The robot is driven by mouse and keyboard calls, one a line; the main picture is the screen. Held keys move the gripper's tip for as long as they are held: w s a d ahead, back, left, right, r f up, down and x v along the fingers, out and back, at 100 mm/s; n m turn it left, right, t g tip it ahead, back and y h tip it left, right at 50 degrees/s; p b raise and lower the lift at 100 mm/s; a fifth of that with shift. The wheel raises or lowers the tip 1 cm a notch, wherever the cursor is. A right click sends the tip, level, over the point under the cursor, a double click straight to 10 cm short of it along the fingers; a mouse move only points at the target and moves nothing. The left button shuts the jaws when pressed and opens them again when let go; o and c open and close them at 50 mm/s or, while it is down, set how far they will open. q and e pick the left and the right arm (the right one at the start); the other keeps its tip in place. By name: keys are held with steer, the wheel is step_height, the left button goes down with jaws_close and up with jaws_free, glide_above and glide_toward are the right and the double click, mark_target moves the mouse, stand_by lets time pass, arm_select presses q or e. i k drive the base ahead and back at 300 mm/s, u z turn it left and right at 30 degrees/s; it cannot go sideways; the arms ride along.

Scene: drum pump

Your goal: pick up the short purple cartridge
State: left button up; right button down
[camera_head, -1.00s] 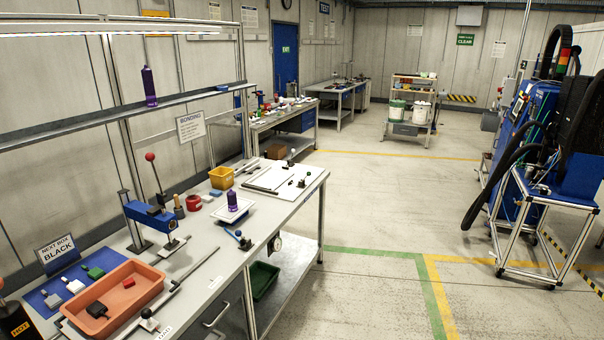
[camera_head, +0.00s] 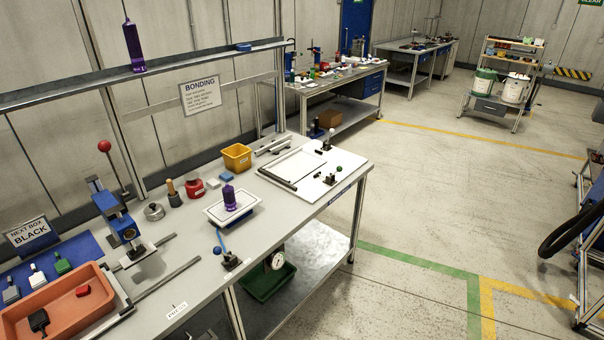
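The short purple cartridge (camera_head: 230,198) stands upright on a small white platform (camera_head: 250,208) on the near workbench, in the head view. A taller purple cartridge (camera_head: 133,46) stands on the shelf rail above the bench, at the upper left. Neither of my grippers shows in the head view.
Around the platform are a yellow bin (camera_head: 237,157), a red container (camera_head: 194,187), a blue-handled clamp (camera_head: 225,250) and a blue press (camera_head: 118,218). An orange tray (camera_head: 62,312) lies front left. A white board (camera_head: 303,169) lies at the bench's far end.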

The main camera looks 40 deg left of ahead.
mark_target(228, 194)
steer(key=u, duration=0.1)
steer(key=i, duration=1.6)
steer(key=u, duration=1.25)
steer(key=i, duration=0.95)
steer(key=u, duration=1)
